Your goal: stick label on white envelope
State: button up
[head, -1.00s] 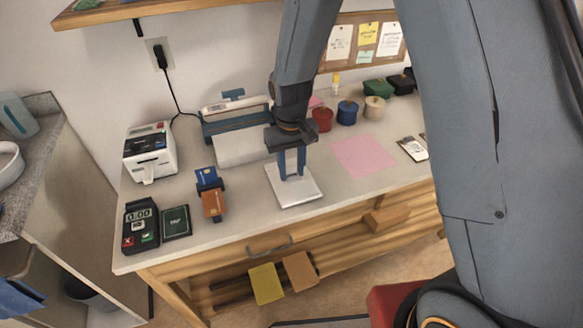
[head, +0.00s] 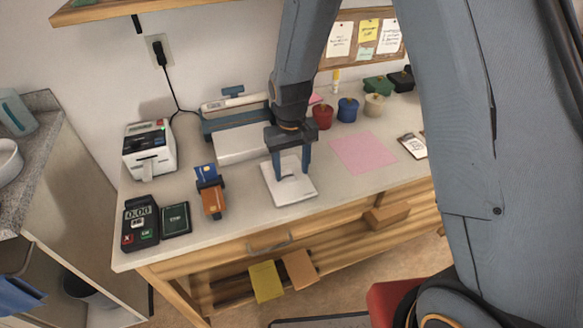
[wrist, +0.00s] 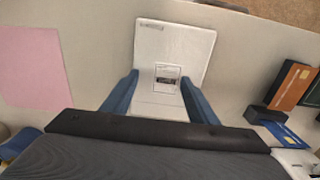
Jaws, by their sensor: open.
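The white envelope (head: 292,194) lies flat on the counter below my gripper, and it also shows in the wrist view (wrist: 178,42). A small white label (wrist: 167,82) with a dark printed bar lies on the envelope, between my fingers as seen in the wrist view. It appears flat against the envelope, but I cannot tell how firmly it is stuck. My gripper (head: 291,176) is open, its two blue fingers pointing down at the envelope on either side of the label. The fingers also show in the wrist view (wrist: 160,79).
A label printer (head: 148,150) and a payment terminal (head: 140,222) stand at the left. A card stand (head: 210,192) is left of the envelope. A pink sheet (head: 364,153) lies to its right. A blue-grey machine (head: 236,120) and several small pots (head: 347,110) are behind.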

notch_tip(320, 180, up, 8)
jog(key=b, duration=0.1)
dwell(0.4)
jog(key=shift+f, duration=0.1)
jog(key=shift+c, duration=0.5)
grip_shut()
dwell(0.9)
jog(key=shift+a+f+p, duration=0.3)
jog(key=shift+f+p, duration=0.15)
jog(key=shift+f, duration=0.3)
jog(key=shift+a+f+p, duration=0.3)
jog(key=shift+f+p, duration=0.15)
jog(key=shift+f, duration=0.3)
jog(key=shift+f+b, duration=1.05)
jog(key=shift+f, duration=1.3)
